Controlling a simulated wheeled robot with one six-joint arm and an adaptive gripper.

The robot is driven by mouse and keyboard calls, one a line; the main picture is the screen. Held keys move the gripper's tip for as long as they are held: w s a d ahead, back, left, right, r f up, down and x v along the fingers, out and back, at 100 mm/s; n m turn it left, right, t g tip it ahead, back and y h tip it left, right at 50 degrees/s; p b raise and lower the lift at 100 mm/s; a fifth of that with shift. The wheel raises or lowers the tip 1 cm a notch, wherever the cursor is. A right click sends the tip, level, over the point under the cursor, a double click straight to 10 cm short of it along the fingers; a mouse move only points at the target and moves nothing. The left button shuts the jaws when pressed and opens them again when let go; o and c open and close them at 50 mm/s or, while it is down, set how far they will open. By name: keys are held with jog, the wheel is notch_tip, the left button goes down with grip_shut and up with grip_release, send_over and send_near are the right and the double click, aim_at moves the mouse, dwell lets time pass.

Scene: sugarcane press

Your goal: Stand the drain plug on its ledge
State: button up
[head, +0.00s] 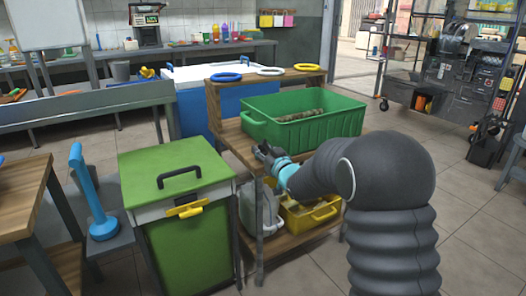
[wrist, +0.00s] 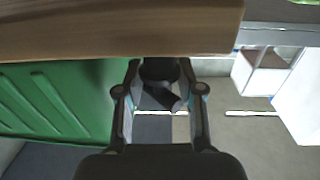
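My gripper (wrist: 161,75) reaches to the front edge of the wooden bench (head: 231,136), beside the green tub (head: 308,135). In the wrist view a dark, rounded piece sits between my fingertips, with a black angular part below it; it looks like the drain plug (wrist: 159,69). The fingers appear closed on its two sides. In the head view my gripper (head: 264,152) is small and dark, and the plug cannot be told apart from it. The bench edge also fills the top of the wrist view (wrist: 100,28). I cannot tell which surface is the plug's ledge.
Blue, white and yellow rings lie on the raised back shelf (head: 250,82). A yellow crate (head: 312,216) and a pale jug stand on the lower shelf. A green bin (head: 182,235) with a black handle stands left. Open floor lies to the right.

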jog(key=o, duration=0.4)
jog(key=shift+o, duration=0.2)
